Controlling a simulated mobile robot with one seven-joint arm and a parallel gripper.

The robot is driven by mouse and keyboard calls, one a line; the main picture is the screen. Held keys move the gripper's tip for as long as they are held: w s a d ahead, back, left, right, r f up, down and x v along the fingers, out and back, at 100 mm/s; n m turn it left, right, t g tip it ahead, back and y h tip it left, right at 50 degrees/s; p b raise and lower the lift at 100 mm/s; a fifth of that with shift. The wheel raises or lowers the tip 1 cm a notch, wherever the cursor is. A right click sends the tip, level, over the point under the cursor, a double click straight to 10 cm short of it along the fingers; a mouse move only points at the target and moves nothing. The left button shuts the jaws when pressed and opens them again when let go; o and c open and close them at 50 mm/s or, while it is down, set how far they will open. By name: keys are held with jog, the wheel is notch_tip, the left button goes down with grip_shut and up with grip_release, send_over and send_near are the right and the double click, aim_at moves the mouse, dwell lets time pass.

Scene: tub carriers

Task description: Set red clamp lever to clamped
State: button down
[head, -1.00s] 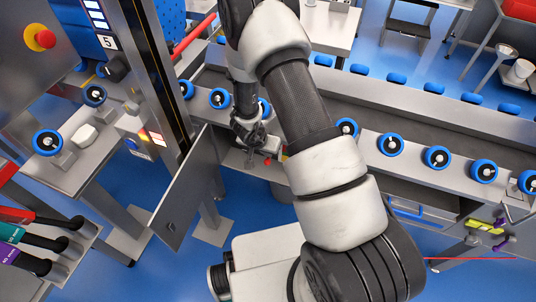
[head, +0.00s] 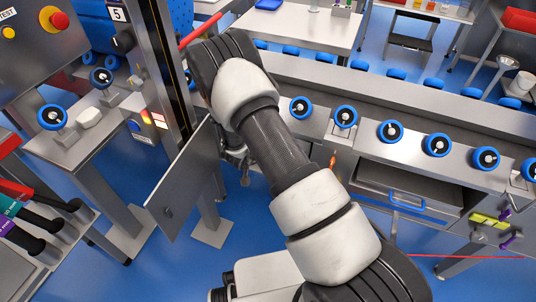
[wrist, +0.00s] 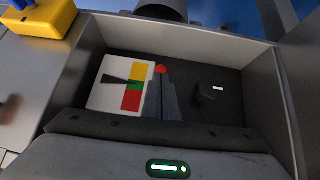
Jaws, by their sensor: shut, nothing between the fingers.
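In the wrist view my gripper (wrist: 161,78) shows as two grey fingers pressed together, with nothing between them. A small red tip (wrist: 161,68) shows right at the fingertips; it may be the end of the red clamp lever, but most of it is hidden. Whether the fingers touch it I cannot tell. Left of the fingers is a white plate (wrist: 105,84) with yellow, red and green fields and a black pointer. In the head view a small orange-red piece (head: 333,160) shows right of my arm. My gripper is mostly hidden behind the arm there.
A dark knob (wrist: 205,92) sits right of the fingers, inside a grey-walled recess (wrist: 185,38). A yellow block (wrist: 45,18) is at its upper left. In the head view a grey panel (head: 180,185) stands left of my arm. Blue-rimmed wheels (head: 390,131) line the conveyor (head: 430,108).

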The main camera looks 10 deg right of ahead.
jog(key=shift+a+b+x, duration=0.1)
jog(key=shift+b+x, duration=0.15)
jog(key=shift+x, duration=0.7)
jog(key=shift+a+b+x, duration=0.15)
jog(key=shift+b+x, duration=0.05)
jog(key=shift+x, duration=0.75)
jog(key=shift+w+d+f, duration=0.15)
jog(key=shift+d+f, duration=0.05)
